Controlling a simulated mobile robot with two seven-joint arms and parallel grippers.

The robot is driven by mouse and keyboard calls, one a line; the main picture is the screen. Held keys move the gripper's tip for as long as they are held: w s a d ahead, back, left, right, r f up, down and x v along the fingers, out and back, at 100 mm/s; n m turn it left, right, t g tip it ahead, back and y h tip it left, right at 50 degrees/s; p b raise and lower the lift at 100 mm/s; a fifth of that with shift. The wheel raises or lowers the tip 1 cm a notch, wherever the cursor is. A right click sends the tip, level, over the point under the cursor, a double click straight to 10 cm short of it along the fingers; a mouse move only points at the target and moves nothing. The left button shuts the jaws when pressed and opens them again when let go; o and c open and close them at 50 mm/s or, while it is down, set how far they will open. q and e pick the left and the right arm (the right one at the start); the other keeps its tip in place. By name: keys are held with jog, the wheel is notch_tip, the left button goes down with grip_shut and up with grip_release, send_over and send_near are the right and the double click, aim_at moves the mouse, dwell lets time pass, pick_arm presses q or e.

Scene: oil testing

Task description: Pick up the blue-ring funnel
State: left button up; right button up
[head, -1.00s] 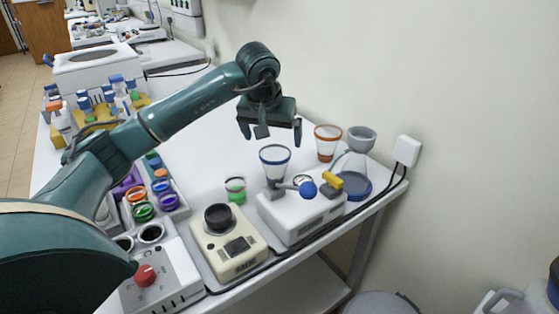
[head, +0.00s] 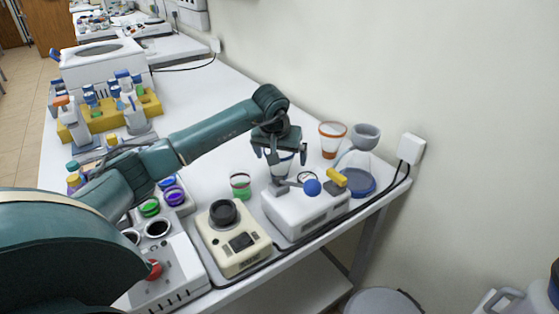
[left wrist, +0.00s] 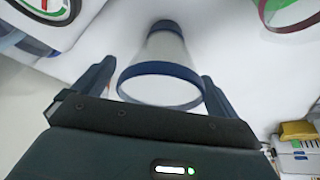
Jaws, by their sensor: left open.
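The blue-ring funnel (head: 281,170) stands upright at the white device on the table, partly hidden behind my left gripper in the head view. It is a clear cone with a dark blue rim. In the left wrist view the funnel (left wrist: 165,52) points away from the camera, its blue rim nearest. My left gripper (head: 287,170) is open above and around the funnel's upper part. In the left wrist view the fingers (left wrist: 155,80) are on either side of the rim, with no clear grip on it. My right gripper is not in view.
An orange-ring funnel (head: 331,141) stands just behind and right, beside a blue-based flask with a grey funnel (head: 366,136). The white device (head: 305,213) has a blue knob (head: 311,187). A red-rimmed cup (head: 240,187) and cream device (head: 234,243) are at left. The table's back middle is clear.

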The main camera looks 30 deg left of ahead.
pick_arm(q)
jog(key=shift+c, duration=0.4)
jog(key=c, duration=1)
jog(key=shift+r, duration=0.1)
